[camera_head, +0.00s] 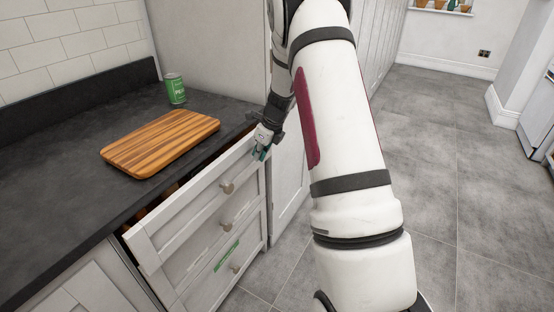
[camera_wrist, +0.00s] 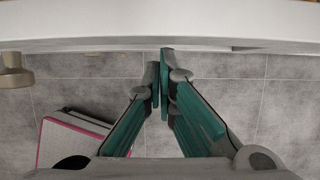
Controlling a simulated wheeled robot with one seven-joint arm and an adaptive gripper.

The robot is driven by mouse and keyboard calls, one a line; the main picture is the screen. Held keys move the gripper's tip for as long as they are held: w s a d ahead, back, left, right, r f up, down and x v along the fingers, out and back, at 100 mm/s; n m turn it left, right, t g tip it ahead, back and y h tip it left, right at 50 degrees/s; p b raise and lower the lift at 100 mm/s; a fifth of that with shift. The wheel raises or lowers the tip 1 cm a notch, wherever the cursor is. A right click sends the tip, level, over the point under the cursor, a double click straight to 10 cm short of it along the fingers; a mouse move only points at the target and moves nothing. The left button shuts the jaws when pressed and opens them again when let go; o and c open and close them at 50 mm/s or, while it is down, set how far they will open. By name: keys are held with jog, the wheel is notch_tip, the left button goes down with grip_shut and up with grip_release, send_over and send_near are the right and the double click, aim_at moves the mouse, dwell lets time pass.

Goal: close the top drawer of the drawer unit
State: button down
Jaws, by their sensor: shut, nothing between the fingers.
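The drawer unit (camera_head: 208,268) is white with round knobs and stands under the dark countertop. Its top drawer (camera_head: 190,208) is pulled out, its front standing away from the counter edge with a dark gap behind it. Its knob (camera_head: 227,187) is at the middle of the front. My gripper (camera_head: 262,150) is at the right end of the drawer front, near its upper edge. In the wrist view my gripper (camera_wrist: 160,88) has its teal fingers together and empty, pointing at the white drawer front (camera_wrist: 160,22). The knob (camera_wrist: 12,72) shows at the left. Contact is unclear.
A wooden cutting board (camera_head: 160,142) and a green can (camera_head: 176,88) stand on the countertop (camera_head: 50,185). A tall white panel (camera_head: 205,50) rises behind the can. The grey tiled floor (camera_head: 450,170) is clear to the right.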

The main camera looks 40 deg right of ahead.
aim_at(251, 147)
jog(key=shift+w+a, duration=0.35)
jog(key=shift+w, duration=0.55)
jog(key=shift+w+a, duration=0.3)
jog(key=shift+w, duration=0.55)
